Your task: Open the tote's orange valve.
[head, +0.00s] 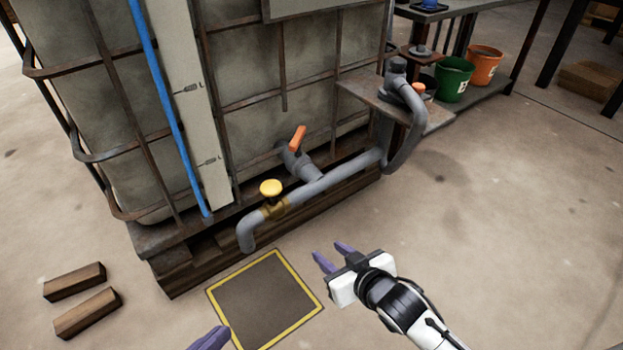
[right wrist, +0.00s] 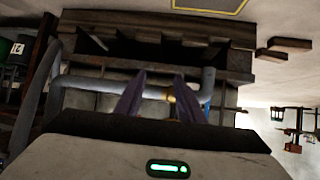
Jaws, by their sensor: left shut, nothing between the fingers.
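The tote (head: 245,80) is a large pale tank in a rusty cage on a wooden pallet. Its orange valve handle (head: 298,138) sticks up at a slant from a grey valve body (head: 297,160) low on the front. My right gripper (head: 333,252) is open and empty, in front of and below the valve, apart from it. Its two purple fingers also show spread in the right wrist view (right wrist: 162,85), with the pipe behind them. My left gripper (head: 210,340) shows only as purple fingertips at the bottom edge, shut and empty. The orange handle cannot be made out in the right wrist view.
A grey pipe (head: 335,180) with a yellow-knobbed valve (head: 270,188) runs across the tote's front. A pump (head: 402,85) sits on a shelf at right. Green (head: 453,80) and orange (head: 485,66) buckets stand behind. A yellow-edged floor square (head: 265,300) and wooden blocks (head: 75,282) lie in front.

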